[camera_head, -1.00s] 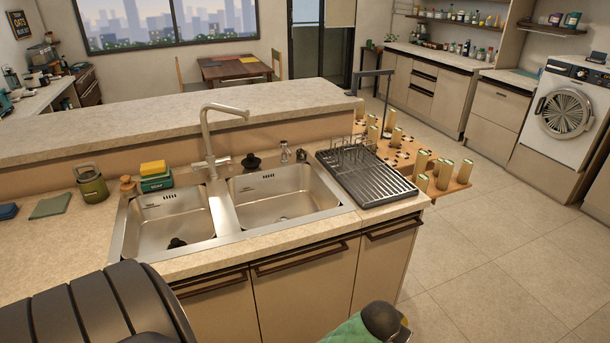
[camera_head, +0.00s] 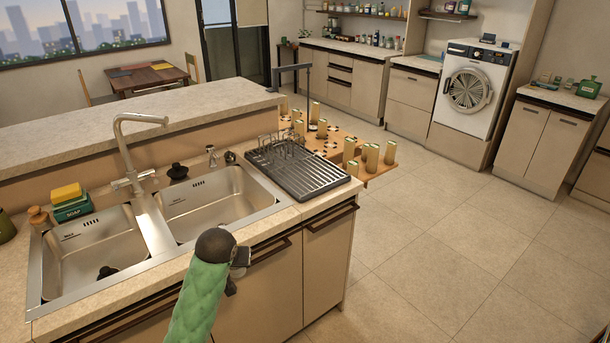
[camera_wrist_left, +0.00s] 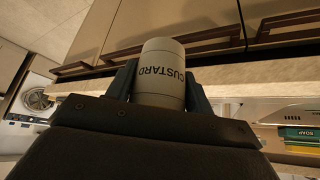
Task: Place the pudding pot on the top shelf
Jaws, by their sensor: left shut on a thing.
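In the left wrist view, my left gripper (camera_wrist_left: 161,82) is shut on a pale cylindrical pot (camera_wrist_left: 161,63) lettered CUSTARD, with the lettering upside down. Dark fingers press on both its sides, and cabinet fronts show beyond it. In the head view, a green quilted shape with a dark rounded end (camera_head: 205,285) stands before the sink cabinets. I cannot tell whether it is part of my arm, and no pot is clear there. A wall shelf (camera_head: 362,15) with bottles is at the back, and another shelf (camera_head: 447,15) is right of it. My right gripper is not in view.
The sink counter (camera_head: 65,329) is close in front, with a tall faucet (camera_head: 130,150) and a dark drying rack (camera_head: 300,173). A wooden board with several tan cylinders (camera_head: 350,150) lies beyond. A washing machine (camera_head: 470,88) stands at the back right. The tiled floor on the right is clear.

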